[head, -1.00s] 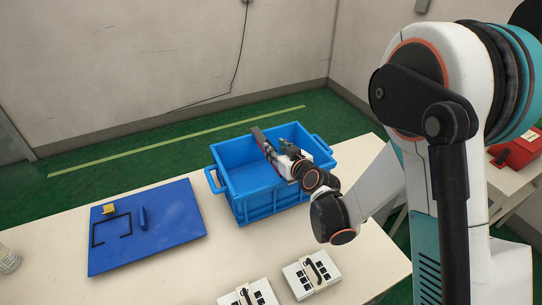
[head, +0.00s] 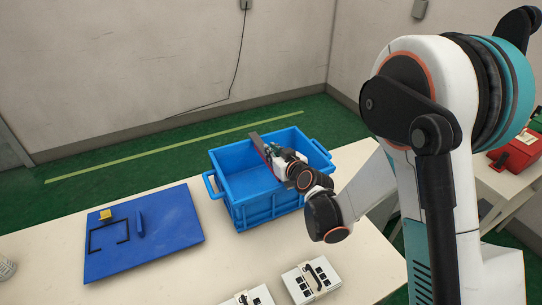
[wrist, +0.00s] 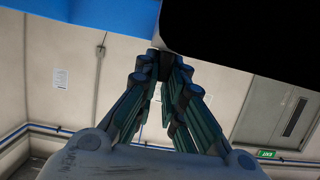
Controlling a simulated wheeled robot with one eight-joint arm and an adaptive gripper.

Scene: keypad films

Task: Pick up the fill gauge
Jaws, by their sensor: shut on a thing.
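My gripper (head: 275,156) is over the blue bin in the head view, shut on a long dark grey bar (head: 256,141), which appears to be the fill gauge. The bar lies slantwise above the bin opening, its far end near the back rim. The arm and gripper hide part of it. In the wrist view my gripper (wrist: 163,66) has its fingertips close together against a large black shape (wrist: 245,35) at upper right, likely the held thing seen close up. I cannot tell whether the bar touches the bin.
The blue bin (head: 237,209) stands on the pale table (head: 180,270). A blue board (head: 165,230) with a yellow block (head: 106,215) and a blue bar (head: 139,222) lies left. White keypad boxes (head: 311,279) are at the front. A red box (head: 514,154) sits on a side table.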

